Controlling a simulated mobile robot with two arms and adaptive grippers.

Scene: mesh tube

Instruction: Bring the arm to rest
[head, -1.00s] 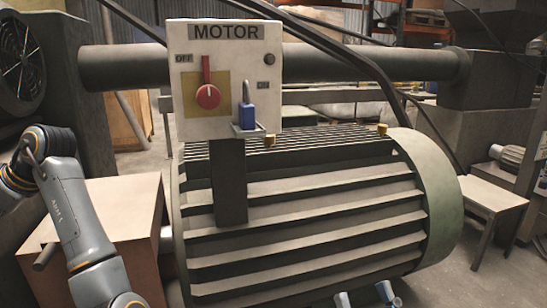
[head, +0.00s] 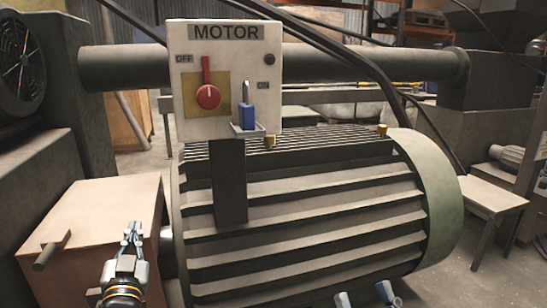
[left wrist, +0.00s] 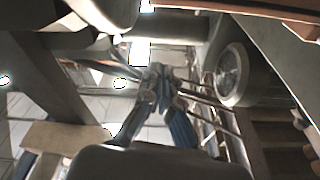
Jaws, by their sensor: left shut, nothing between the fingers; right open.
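My left gripper (head: 132,236) is low at the left in the head view, in front of the pale box and left of the finned motor. Its fingers are shut and empty, pointing up in the picture. Its fingers also show in the middle of the left wrist view (left wrist: 158,88), with nothing between them. My right gripper (head: 365,297) shows only as two separate fingertips at the bottom edge, below the motor. It is open, and the rest of it is out of view.
The large ribbed motor (head: 310,205) fills the middle. The MOTOR switch panel (head: 237,125) stands above it, with a red knob (head: 208,97) and a blue padlock (head: 247,116). A pale box (head: 90,205) with a handle stands left. A small table (head: 490,195) stands right.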

